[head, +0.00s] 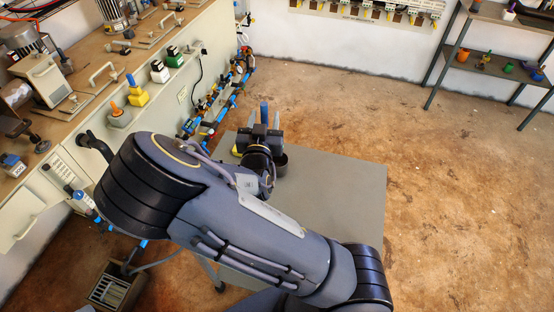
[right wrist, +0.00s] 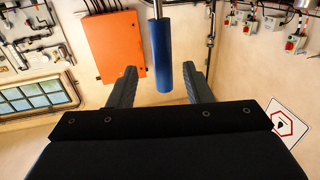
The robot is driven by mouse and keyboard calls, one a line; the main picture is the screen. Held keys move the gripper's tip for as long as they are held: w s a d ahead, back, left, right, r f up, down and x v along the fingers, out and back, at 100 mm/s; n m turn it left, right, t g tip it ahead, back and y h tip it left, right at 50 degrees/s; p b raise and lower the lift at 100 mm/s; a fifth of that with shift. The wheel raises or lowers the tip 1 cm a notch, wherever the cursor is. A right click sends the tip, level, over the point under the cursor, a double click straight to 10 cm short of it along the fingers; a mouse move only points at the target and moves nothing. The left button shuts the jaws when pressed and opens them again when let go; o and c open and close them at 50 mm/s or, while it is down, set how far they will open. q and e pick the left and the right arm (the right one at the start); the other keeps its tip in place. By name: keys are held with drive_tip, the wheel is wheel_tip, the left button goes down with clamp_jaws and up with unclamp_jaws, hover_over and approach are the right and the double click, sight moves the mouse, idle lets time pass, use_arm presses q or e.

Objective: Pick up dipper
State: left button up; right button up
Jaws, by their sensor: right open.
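The dipper shows as a blue handle (head: 264,111) standing up just beyond my right gripper (head: 260,132) in the head view. In the right wrist view the blue handle (right wrist: 161,62) hangs from the top of the picture on a thin metal rod, between the two dark fingers of my right gripper (right wrist: 160,88). The fingers are apart, with a visible gap on each side of the handle. The rest of the dipper is hidden by my gripper and arm in the head view. My left gripper is not in view.
A dark round pot (head: 282,164) is partly visible beside my gripper on a grey table (head: 335,190). A yellow item (head: 236,150) shows left of the gripper. A cluttered workbench (head: 95,60) stands at the left and a shelf (head: 490,68) at the upper right. The floor on the right is clear.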

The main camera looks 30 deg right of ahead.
drive_tip(key=x, duration=0.1)
drive_tip(key=p+x, duration=0.1)
drive_tip(key=x, duration=0.2)
drive_tip(key=shift+w+r, duration=0.15)
drive_tip(key=shift+r, duration=0.1)
drive_tip(key=shift+w+d+f+p, duration=0.1)
drive_tip(key=shift+w+d+p, duration=0.1)
drive_tip(key=shift+w+p, duration=0.2)
drive_tip(key=shift+a, duration=0.15)
drive_tip(key=shift+c, duration=0.9)
drive_tip(key=shift+a, duration=0.1)
clamp_jaws()
